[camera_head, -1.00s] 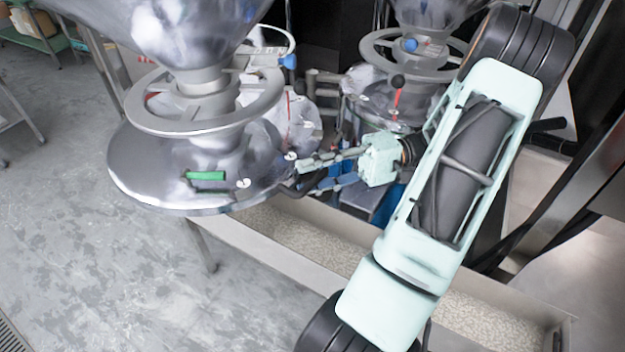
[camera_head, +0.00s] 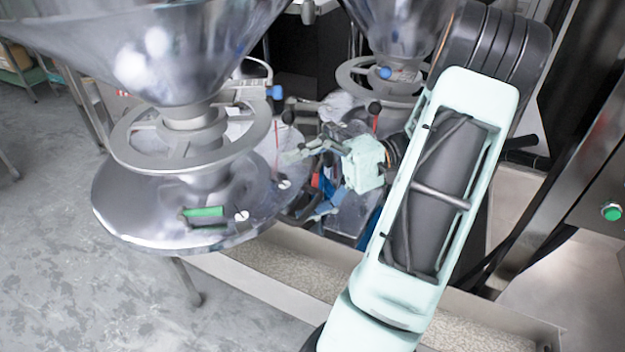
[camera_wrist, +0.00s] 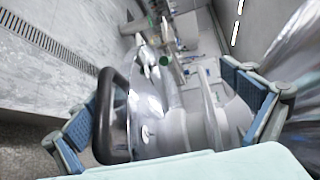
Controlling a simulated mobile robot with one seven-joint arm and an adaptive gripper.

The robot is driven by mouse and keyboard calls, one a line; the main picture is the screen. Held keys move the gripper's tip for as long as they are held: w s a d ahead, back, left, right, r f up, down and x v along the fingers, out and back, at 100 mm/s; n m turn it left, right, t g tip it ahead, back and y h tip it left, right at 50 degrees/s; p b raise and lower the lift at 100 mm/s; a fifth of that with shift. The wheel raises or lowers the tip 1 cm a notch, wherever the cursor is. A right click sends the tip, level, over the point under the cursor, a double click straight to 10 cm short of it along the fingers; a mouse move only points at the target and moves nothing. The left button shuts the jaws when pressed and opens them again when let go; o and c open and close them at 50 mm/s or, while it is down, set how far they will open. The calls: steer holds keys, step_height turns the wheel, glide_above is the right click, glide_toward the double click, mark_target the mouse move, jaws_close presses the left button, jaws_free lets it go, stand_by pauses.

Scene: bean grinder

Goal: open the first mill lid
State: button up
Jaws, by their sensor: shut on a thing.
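The near mill has a wide round metal lid plate (camera_head: 130,200) under its hopper; it lies roughly level. A black loop handle (camera_wrist: 107,120) sits at its right edge, small and partly hidden in the head view. My gripper (camera_head: 322,180) is at this edge with its fingers spread. In the wrist view, the handle lies close to the left finger and overlaps it. The right finger (camera_wrist: 250,100) stands well apart from the handle. I cannot tell whether the left finger touches the handle. A green label (camera_head: 203,211) is on the plate.
A grey ring (camera_head: 190,160) surrounds the mill neck below the large hopper (camera_head: 150,50). A second mill with its own ring (camera_head: 385,75) stands behind. A trough of pale beans (camera_head: 280,262) runs below. Clear floor (camera_head: 60,270) lies at the left.

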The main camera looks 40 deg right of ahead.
steer(key=shift+d+r, duration=0.5)
steer(key=shift+d, duration=0.15)
steer(key=shift+c, duration=0.8)
steer(key=shift+f+p+v, duration=0.15)
steer(key=shift+p+v, duration=0.05)
steer(key=shift+v, duration=1.2)
steer(key=shift+f+p+v, duration=0.15)
steer(key=shift+f+v, duration=0.05)
steer(key=shift+v, duration=1.25)
steer(key=shift+c, duration=1.4)
steer(key=shift+s+d, duration=0.35)
steer(key=shift+d, duration=0.1)
steer(key=c, duration=0.9)
steer(key=shift+d+f, duration=0.15)
steer(key=shift+d, duration=0.3)
steer(key=shift+c, duration=0.3)
steer(key=v, duration=0.1)
steer(key=p+v, duration=0.2)
steer(key=shift+d+f, duration=0.3)
steer(key=shift+a, duration=0.15)
